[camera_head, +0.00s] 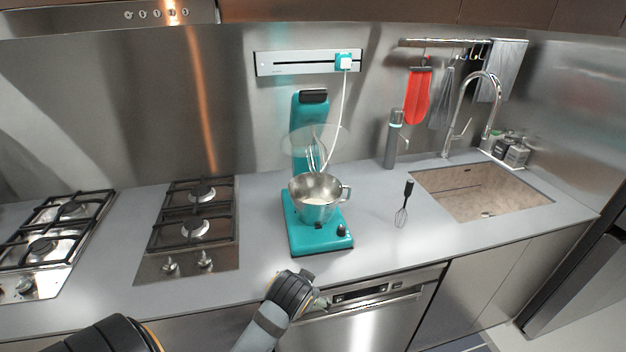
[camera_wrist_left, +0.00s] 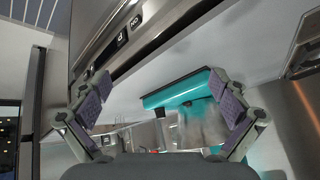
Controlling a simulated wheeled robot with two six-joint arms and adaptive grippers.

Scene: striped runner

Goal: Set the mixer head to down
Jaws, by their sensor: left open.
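The teal stand mixer (camera_head: 318,240) stands on the grey counter below the wall rail. Its head (camera_head: 310,120) is tilted up, nearly upright, behind the bowl. A steel bowl (camera_head: 316,198) with a handle on its right sits on the mixer base, with pale contents inside. A whisk (camera_head: 318,155) and a clear round shield show above the bowl. My left gripper (camera_head: 318,304) is low at the counter's front edge, in front of the mixer, mostly hidden by its wrist. In the left wrist view, the open, empty gripper (camera_wrist_left: 165,88) has teal mixer parts (camera_wrist_left: 185,90) beyond its fingers.
Gas hobs (camera_head: 192,225) lie to the left. A black hand whisk (camera_head: 404,205) lies right of the mixer, before the sink (camera_head: 480,192). A grey bottle (camera_head: 393,140) stands behind. A white cord hangs from the plug (camera_head: 344,62). A dishwasher (camera_head: 365,312) is below.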

